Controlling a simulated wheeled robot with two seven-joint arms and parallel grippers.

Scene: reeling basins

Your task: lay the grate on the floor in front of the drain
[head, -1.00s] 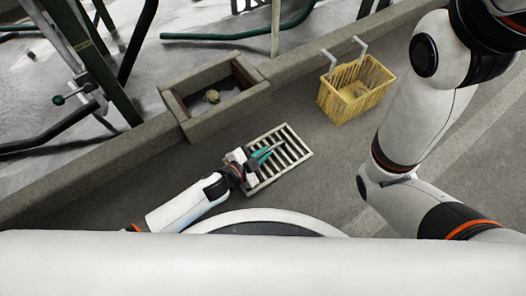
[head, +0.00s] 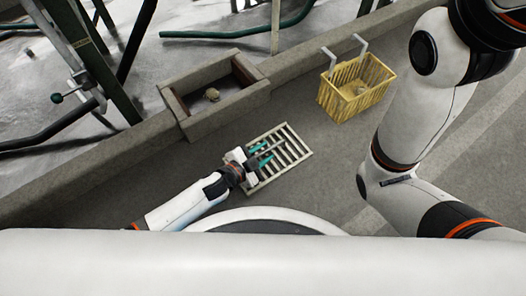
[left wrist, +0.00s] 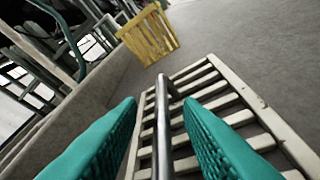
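The pale slatted grate (head: 296,155) lies on the grey floor in front of the drain (head: 226,115), a low stone box against the kerb. A strip of bare floor lies between them. My left gripper (head: 266,153) is over the grate's left part, its teal fingers spread apart. In the left wrist view the grate (left wrist: 243,117) lies below the open fingers (left wrist: 160,105). A grey metal bar (left wrist: 163,125) runs between them with a gap on each side. How the bar joins the grate is not clear. My right gripper is out of view.
A yellow slatted basket (head: 355,88) with hooks stands right of the drain by the kerb (head: 90,157). Green pipes and metal legs stand beyond the kerb. Floor right of the grate is clear.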

